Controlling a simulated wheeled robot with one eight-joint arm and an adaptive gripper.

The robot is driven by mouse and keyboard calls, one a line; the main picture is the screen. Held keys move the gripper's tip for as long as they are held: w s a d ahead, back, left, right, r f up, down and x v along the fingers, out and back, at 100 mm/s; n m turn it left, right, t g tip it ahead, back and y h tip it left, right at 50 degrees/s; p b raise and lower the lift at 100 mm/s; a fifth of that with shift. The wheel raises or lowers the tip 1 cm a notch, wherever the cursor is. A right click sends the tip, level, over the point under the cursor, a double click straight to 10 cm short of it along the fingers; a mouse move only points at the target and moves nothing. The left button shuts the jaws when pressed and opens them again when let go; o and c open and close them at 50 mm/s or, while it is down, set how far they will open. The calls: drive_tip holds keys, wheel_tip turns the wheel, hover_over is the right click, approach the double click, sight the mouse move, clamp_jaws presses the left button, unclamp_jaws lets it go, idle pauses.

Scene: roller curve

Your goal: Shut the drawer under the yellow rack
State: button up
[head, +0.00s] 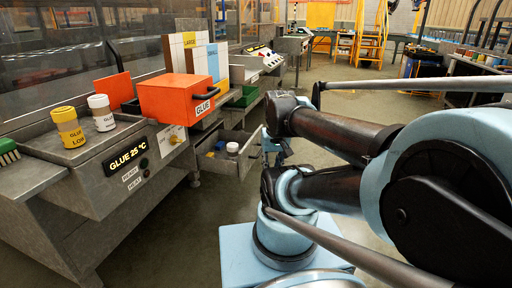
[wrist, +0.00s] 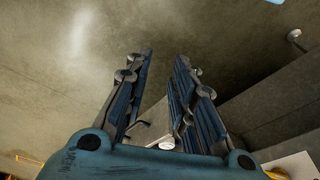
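The grey metal drawer (head: 236,137) stands pulled out from under the bench in the head view. A white-lidded jar (head: 232,147) and small dark items lie in it. Above and behind it, upright boards with yellow and blue parts (head: 190,66) stand on the bench; I cannot tell whether these are the yellow rack. My gripper (head: 277,151) is just right of the drawer's outer end, partly hidden by my arm; contact cannot be told. In the wrist view my gripper (wrist: 165,56) has its two fingers apart with nothing held between them.
An orange box (head: 176,98) labelled GLUE and two glue jars (head: 68,127) stand on the bench. A green bin (head: 243,96) sits beyond the drawer. The grey floor (head: 185,222) in front of the bench is clear. A grey block (wrist: 275,105) fills the wrist view's right side.

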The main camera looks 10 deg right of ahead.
drive_tip(key=w+r+m, duration=0.1)
drive_tip(key=w+m, duration=0.1)
drive_tip(key=w, duration=0.1)
drive_tip(key=w+r+m, duration=0.2)
drive_tip(key=w, duration=0.1)
drive_tip(key=w+r+m+y, duration=0.1)
drive_tip(key=w+r+m, duration=0.1)
drive_tip(key=w, duration=0.2)
drive_tip(key=shift+d+m, duration=0.2)
drive_tip(key=shift+m, duration=0.1)
clamp_jaws()
drive_tip(key=w+d+f+m+y, duration=0.15)
drive_tip(key=w+d+m, duration=0.3)
drive_tip(key=w, duration=0.45)
drive_tip(key=w+d+f+m, duration=0.25)
drive_tip(key=w+m, duration=0.35)
drive_tip(key=w, duration=0.4)
drive_tip(key=w+d+f+m+y, duration=0.1)
drive_tip(key=w+d+m, duration=0.4)
drive_tip(key=w, duration=0.4)
drive_tip(key=shift+m, duration=0.45)
drive_tip(key=shift+w+a+f, duration=0.6)
drive_tip(key=shift+a+f, duration=0.8)
drive_tip(key=shift+f, duration=0.15)
drive_tip(key=shift+w+a+f, duration=0.65)
drive_tip(key=shift+a+f, duration=0.7)
drive_tip(key=shift+f, duration=0.15)
drive_tip(key=shift+w+a+f, duration=0.6)
drive_tip(key=shift+a+f, duration=0.8)
drive_tip(key=shift+f, duration=0.15)
